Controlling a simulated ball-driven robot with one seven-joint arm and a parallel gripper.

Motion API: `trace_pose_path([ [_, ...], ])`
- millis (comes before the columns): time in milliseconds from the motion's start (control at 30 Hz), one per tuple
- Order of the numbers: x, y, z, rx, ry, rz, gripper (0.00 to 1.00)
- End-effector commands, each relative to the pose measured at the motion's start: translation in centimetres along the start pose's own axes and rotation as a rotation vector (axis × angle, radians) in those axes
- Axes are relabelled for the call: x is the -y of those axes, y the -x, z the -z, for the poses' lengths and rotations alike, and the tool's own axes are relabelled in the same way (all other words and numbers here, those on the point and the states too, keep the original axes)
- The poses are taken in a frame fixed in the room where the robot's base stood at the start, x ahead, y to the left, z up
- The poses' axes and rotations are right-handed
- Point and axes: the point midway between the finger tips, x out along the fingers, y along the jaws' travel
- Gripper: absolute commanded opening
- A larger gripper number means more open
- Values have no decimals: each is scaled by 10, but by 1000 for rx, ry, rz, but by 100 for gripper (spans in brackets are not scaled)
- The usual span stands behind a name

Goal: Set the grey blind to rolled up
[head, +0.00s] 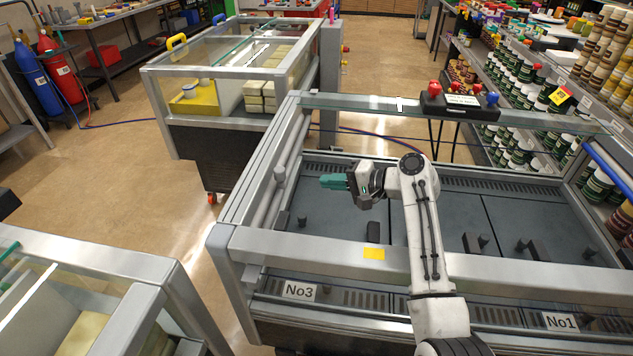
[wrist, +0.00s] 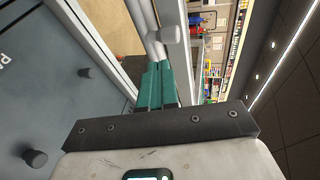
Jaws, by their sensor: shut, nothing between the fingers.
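A long grey roll, which looks like the grey blind (head: 267,208), lies along the inner left side of the display case (head: 226,236) in the head view. A short grey knob (head: 279,174) sticks out of it. The roll also shows in the wrist view (wrist: 146,18), with the knob (wrist: 172,34) just beyond my fingertips. No sheet covers the case's top opening. My gripper (head: 323,181) has teal fingers, shut and empty. It hangs over the case, right of the knob and pointing left at it, with a gap between. The fingers also show in the wrist view (wrist: 158,66).
Dark handles (head: 475,243) stand on the case floor. Another case (head: 230,85) stands behind.

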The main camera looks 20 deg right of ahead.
Motion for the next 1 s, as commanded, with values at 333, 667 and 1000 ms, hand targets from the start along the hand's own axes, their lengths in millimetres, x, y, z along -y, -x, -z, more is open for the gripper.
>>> trace_pose_path([
  [333, 0, 38, 0, -1, 0, 1, 0],
  [667, 0, 39, 0, -1, -1, 0, 0],
  [1000, 0, 39, 0, -3, 7, -5, 0],
])
